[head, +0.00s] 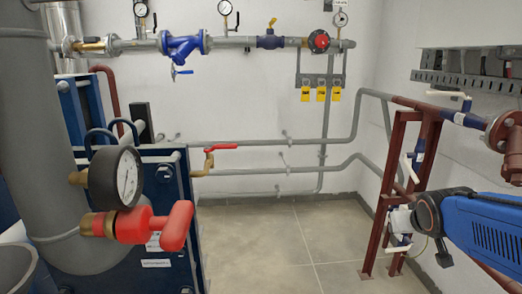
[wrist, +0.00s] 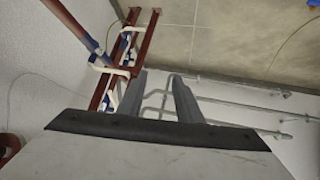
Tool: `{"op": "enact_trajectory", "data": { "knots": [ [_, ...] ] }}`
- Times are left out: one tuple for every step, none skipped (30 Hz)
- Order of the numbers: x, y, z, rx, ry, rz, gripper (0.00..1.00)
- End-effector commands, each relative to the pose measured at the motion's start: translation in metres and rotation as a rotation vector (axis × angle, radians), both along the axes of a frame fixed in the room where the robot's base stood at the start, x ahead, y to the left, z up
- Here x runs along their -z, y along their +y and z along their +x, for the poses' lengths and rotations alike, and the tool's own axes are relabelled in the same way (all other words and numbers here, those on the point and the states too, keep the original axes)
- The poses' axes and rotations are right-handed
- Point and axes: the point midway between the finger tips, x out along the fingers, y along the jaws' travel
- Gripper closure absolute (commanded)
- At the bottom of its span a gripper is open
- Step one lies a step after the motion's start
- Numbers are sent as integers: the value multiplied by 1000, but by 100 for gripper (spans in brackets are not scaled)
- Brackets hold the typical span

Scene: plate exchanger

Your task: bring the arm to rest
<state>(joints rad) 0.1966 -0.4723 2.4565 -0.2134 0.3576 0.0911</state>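My gripper (wrist: 160,98) shows in the wrist view as two grey fingers standing clearly apart, with nothing between them. Its pale body with a dark edge fills the bottom of that view. Behind the fingers are the wall pipes (wrist: 235,103) and the tiled floor (wrist: 230,35), seen upside down. A red-brown pipe frame with white levers (wrist: 108,95) shows left of the fingers; I see no contact with it.
In the head view, the blue plate exchanger (head: 165,215) with a gauge (head: 128,174) and red-handled valve (head: 165,225) stands left. Floor (head: 290,240) between is clear.

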Motion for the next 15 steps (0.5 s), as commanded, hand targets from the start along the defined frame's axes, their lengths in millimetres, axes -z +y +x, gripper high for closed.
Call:
{"op": "enact_trajectory", "data": {
  "knots": [
    [1, 11, -16, -10, 25, 13, 68],
    [3, 17, -26, -15, 46, 20, 68],
    [6, 25, -39, -20, 71, 33, 68],
    [8, 31, -49, -26, 90, 41, 68],
    [10, 36, -59, -32, 111, 49, 68],
    [13, 44, -73, -41, 138, 61, 68],
    [16, 50, -83, -49, 159, 69, 68],
    [18, 55, -94, -57, 179, 80, 68],
    [21, 62, -108, -68, 206, 91, 68],
    [23, 68, -118, -76, 225, 99, 68],
    [25, 72, -127, -84, 244, 109, 68],
    [28, 78, -140, -97, 269, 117, 68],
    [30, 82, -148, -104, 285, 124, 68],
    [32, 86, -156, -112, 300, 131, 68],
    [34, 90, -166, -122, 319, 137, 68]
  ]
}}
